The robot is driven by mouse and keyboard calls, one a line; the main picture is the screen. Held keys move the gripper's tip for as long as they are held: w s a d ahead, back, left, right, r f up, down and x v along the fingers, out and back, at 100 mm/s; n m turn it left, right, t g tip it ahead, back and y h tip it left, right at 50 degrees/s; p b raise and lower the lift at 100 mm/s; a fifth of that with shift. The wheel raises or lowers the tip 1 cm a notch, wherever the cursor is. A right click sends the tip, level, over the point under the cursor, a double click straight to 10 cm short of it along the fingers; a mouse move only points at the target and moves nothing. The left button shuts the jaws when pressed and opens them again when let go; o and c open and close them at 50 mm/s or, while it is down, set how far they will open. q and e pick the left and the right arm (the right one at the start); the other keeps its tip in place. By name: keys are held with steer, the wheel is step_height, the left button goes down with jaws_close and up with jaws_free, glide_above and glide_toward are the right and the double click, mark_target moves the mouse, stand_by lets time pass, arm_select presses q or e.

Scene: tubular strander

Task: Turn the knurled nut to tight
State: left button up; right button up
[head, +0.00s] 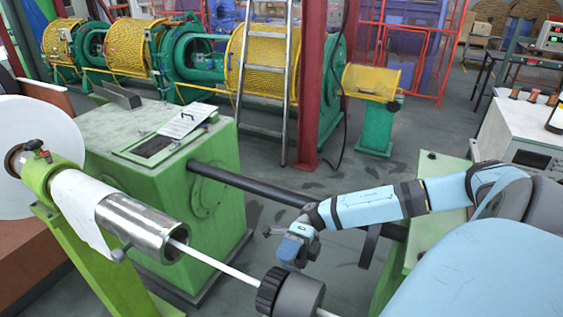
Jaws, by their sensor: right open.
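The knurled nut (268,291) is a black ribbed ring at the bottom centre. It sits around a thin pale rod (228,266), against a smooth dark grey collar (297,295). My right arm reaches in from the right, and my right gripper (273,234) is beyond and above the nut, apart from it. The gripper is open with nothing seen in it; its fingers are small and partly hidden by the wrist. My left gripper is not in view.
A shiny metal cylinder (142,226) on a green stand holds the rod's left end. A green machine box (160,150) with a dark horizontal bar (250,184) stands behind. A ladder (262,75) and yellow-caged strander (262,62) are at the back. Grey floor lies between.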

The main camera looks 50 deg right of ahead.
mark_target(274, 291)
steer(key=shift+x, duration=1.3)
steer(key=c, duration=0.6)
steer(key=shift+p, duration=0.35)
